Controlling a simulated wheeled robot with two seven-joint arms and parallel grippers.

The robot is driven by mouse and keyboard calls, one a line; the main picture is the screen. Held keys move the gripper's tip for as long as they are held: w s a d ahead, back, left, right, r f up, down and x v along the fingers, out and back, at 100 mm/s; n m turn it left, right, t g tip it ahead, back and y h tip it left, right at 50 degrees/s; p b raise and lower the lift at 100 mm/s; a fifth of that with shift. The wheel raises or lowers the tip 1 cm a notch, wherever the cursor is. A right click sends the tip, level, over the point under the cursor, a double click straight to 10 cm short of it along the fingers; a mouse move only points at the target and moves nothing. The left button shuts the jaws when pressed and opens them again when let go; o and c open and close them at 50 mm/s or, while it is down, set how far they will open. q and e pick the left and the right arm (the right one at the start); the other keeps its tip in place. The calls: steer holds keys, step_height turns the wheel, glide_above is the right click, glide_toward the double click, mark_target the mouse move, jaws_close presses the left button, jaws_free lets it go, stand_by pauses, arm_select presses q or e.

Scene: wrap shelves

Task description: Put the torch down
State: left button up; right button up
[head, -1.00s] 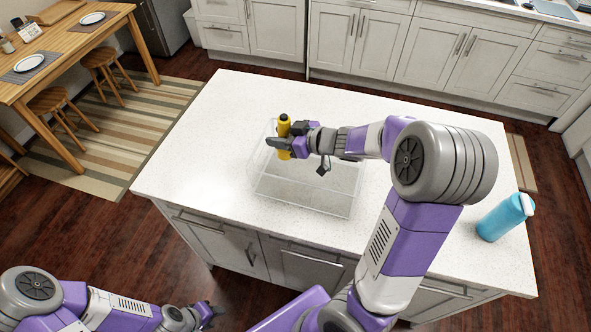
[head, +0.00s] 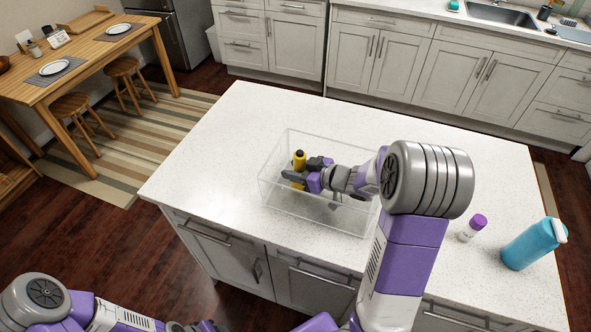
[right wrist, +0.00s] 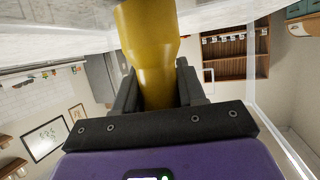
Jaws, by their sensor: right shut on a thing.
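The yellow torch (head: 299,160) stands roughly upright in my right gripper (head: 298,178). The gripper is shut on it, with the torch between its dark fingers. In the right wrist view the torch (right wrist: 150,45) fills the space between the fingers (right wrist: 158,90). Torch and gripper are within the outline of a clear box (head: 262,192) on the white island. The torch's lower end is hidden by the gripper, so I cannot tell whether it touches the box floor. My left gripper (head: 208,326) shows only partly at the bottom edge, its jaws unclear.
A blue bottle (head: 533,244) and a small white bottle with a purple cap (head: 472,228) stand on the right of the island top (head: 232,130). The counter left of the box is clear. A wooden table (head: 95,62) with plates is at the far left.

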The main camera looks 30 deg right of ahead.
steer(key=o, duration=1.1)
steer(key=shift+f, duration=0.15)
steer(key=shift+o, duration=0.2)
steer(key=shift+r, duration=0.3)
steer(key=p+v, duration=0.2)
steer(key=v, duration=0.4)
steer(key=shift+s+d+r, duration=0.1)
steer(key=shift+s+r, duration=0.05)
steer(key=shift+s, duration=0.1)
steer(key=shift+s+d, duration=0.15)
steer(key=shift+s, duration=0.2)
steer(key=shift+r+p, duration=0.1)
steer(key=shift+p, duration=0.2)
